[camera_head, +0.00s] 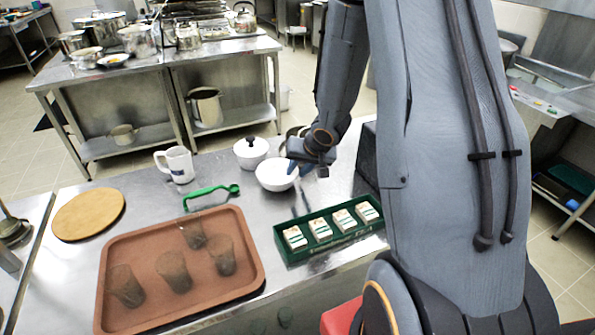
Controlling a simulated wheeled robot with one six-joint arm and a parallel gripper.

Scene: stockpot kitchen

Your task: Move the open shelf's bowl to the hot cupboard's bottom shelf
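A white bowl (273,176) is on or just above the steel counter, to the right of a white lidded pot. My gripper (308,170) is at the bowl's right rim, with one blue fingertip overlapping the rim in this view. I cannot tell whether it touches or grips the bowl, or how far apart the fingers are. A small beige vessel (123,134) stands on the lower open shelf (150,142) of the back table. I cannot make out a hot cupboard or its bottom shelf.
A jug (205,107) stands on the back shelf.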

